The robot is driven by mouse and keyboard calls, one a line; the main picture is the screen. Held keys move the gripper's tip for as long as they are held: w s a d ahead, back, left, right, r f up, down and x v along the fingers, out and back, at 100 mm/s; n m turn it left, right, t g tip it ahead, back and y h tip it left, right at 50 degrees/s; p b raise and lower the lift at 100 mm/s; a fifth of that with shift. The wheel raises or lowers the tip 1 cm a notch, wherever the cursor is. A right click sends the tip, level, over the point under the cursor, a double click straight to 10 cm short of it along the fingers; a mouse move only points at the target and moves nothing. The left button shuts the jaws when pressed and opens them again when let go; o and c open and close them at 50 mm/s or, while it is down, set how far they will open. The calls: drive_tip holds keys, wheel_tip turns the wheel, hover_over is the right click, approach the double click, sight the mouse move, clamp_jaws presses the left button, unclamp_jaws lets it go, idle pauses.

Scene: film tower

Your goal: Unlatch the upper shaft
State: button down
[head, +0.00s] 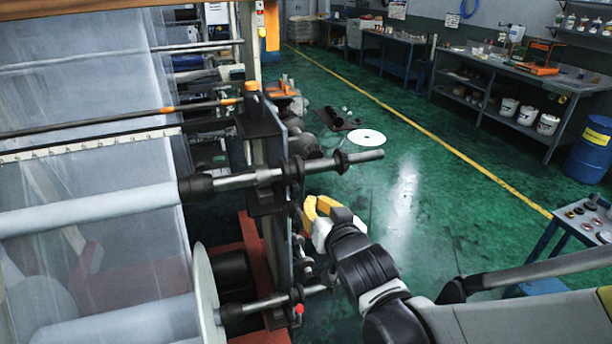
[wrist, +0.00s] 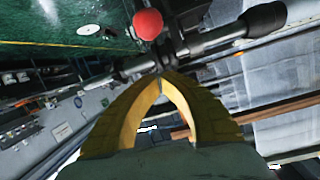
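The upper shaft (head: 235,180) runs out of the film tower through a dark bracket, and its bare metal end points right over the floor. My gripper (head: 306,212), with yellow fingers, is just below and beside this shaft at the tower's outer face. In the wrist view my gripper (wrist: 164,74) has its two curved fingertips together, close under a shaft (wrist: 212,38) with dark collars. A red ball knob (wrist: 148,24) shows just beyond the tips. Whether the tips touch the latch or hold a thin part is hidden. The upper latch is not clear in the head view.
A lower shaft (head: 255,304) with a red knob (head: 299,309) sits below my gripper. Clear film (head: 80,150) and rollers fill the left. The green floor (head: 400,200) to the right is mostly free. Workbenches (head: 500,90) and a blue drum (head: 590,150) stand farther off.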

drive_tip(key=shift+s+d+f+b, duration=0.1)
drive_tip(key=shift+s+f+b, duration=0.3)
drive_tip(key=shift+f+b, duration=0.25)
drive_tip(key=shift+s+d+f+b, duration=0.15)
drive_tip(key=shift+s+f+b, duration=0.25)
drive_tip(key=shift+f, duration=0.5)
drive_tip(key=shift+s+d+f+b, duration=0.1)
drive_tip(key=shift+s+f+b, duration=0.25)
drive_tip(key=shift+f+b, duration=0.35)
